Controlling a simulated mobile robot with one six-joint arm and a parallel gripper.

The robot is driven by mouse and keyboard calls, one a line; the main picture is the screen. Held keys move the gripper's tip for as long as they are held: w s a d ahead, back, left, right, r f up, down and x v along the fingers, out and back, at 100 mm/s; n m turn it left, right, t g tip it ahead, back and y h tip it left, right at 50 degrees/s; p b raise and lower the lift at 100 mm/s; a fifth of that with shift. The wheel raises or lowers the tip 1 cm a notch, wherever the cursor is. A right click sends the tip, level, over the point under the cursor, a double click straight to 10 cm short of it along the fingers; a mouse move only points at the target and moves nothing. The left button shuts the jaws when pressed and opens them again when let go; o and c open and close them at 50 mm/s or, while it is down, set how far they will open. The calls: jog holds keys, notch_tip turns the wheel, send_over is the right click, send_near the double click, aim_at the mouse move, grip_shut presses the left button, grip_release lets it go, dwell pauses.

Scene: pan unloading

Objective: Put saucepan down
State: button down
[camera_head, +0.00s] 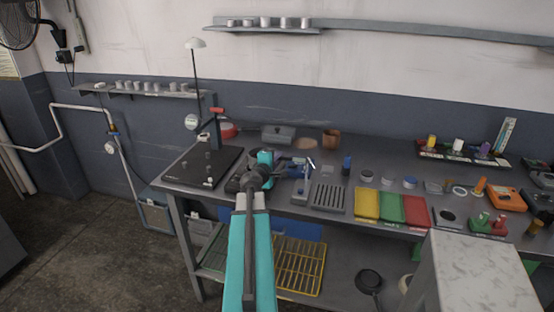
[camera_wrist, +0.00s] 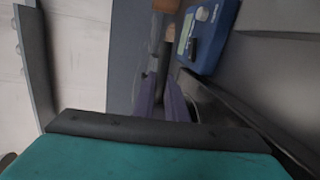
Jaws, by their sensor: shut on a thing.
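My gripper (camera_wrist: 163,98) shows in the wrist view as two purple-grey fingers, shut on a narrow grey part that looks like the saucepan's handle. In the head view my teal arm reaches over the near edge of the workbench, and my wrist covers most of the gripper. A dark, rounded thing that looks like the saucepan (camera_head: 236,184) shows beside my wrist, at the right edge of a black plate (camera_head: 190,172). Much of it is hidden. I cannot tell whether it touches the bench.
A blue device (camera_wrist: 208,32) is close to the gripper. A grey slotted block (camera_head: 328,198) and yellow, green and red trays (camera_head: 367,205) lie to the right. A brown pot (camera_head: 331,139) stands behind. A yellow wire rack (camera_head: 300,265) is below, and a pale block (camera_head: 480,270) is at front right.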

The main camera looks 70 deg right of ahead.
jog(key=shift+f, duration=0.1)
dwell(0.3)
jog(key=c, duration=1.8)
grip_release()
jog(key=shift+o, duration=0.2)
